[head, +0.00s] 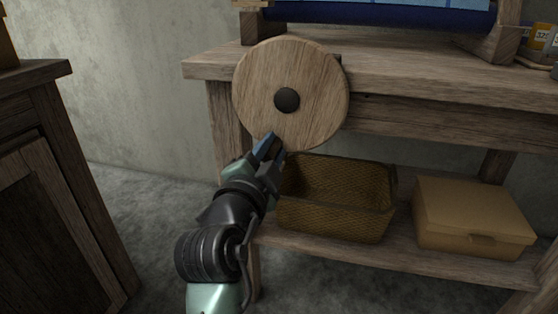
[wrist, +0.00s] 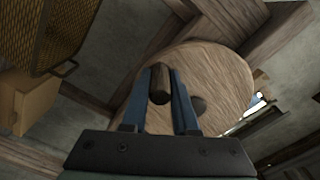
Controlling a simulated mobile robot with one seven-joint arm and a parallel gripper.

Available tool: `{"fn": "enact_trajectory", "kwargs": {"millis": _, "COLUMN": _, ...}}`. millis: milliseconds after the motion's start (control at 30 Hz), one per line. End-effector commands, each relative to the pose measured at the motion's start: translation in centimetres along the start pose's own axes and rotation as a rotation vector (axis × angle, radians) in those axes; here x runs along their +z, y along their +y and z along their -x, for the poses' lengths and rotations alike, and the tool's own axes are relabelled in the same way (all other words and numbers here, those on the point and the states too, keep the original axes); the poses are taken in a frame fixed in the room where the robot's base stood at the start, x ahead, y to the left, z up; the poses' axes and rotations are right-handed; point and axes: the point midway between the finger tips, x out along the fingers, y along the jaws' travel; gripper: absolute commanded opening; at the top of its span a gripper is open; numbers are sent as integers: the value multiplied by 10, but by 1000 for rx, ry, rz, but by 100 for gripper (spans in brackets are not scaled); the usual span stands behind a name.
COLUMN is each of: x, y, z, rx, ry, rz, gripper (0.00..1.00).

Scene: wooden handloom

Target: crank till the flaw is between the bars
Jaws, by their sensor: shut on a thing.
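The crank is a round wooden disc (head: 310,75) with a dark hub (head: 286,100), on the front left of the loom's table. In the wrist view the disc (wrist: 225,75) fills the middle. My gripper (head: 271,145) is at the disc's lower edge in the head view. In the wrist view its blue fingers (wrist: 164,88) are shut on a short dark wooden handle (wrist: 160,90) that stands out from the disc. The head view hides the handle behind the fingers. Only the loom's blue roller (head: 380,13) and a strip of blue cloth (head: 400,3) show; the flaw and bars are out of view.
A woven basket (head: 335,218) and a tan box (head: 470,240) stand on the lower shelf (head: 390,262), just right of my arm. A dark wooden cabinet (head: 60,190) stands at the left. The floor between cabinet and table is clear.

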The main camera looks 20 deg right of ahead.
Motion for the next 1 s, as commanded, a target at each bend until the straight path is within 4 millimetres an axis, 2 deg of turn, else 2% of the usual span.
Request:
{"fn": "enact_trajectory", "kwargs": {"millis": 100, "x": 6, "y": -4, "z": 1, "rx": -4, "ry": -7, "rz": 5, "gripper": 0}}
{"fn": "enact_trajectory", "kwargs": {"millis": 700, "x": 7, "y": -9, "z": 1, "rx": -9, "ry": -6, "rz": 8, "gripper": 0}}
{"fn": "enact_trajectory", "kwargs": {"millis": 733, "x": 7, "y": -9, "z": 1, "rx": -9, "ry": -6, "rz": 8, "gripper": 32}}
{"fn": "enact_trajectory", "kwargs": {"millis": 867, "x": 6, "y": -9, "z": 1, "rx": -8, "ry": -5, "rz": 7, "gripper": 55}}
{"fn": "enact_trajectory", "kwargs": {"millis": 1000, "x": 6, "y": -8, "z": 0, "rx": -6, "ry": -3, "rz": 7, "gripper": 58}}
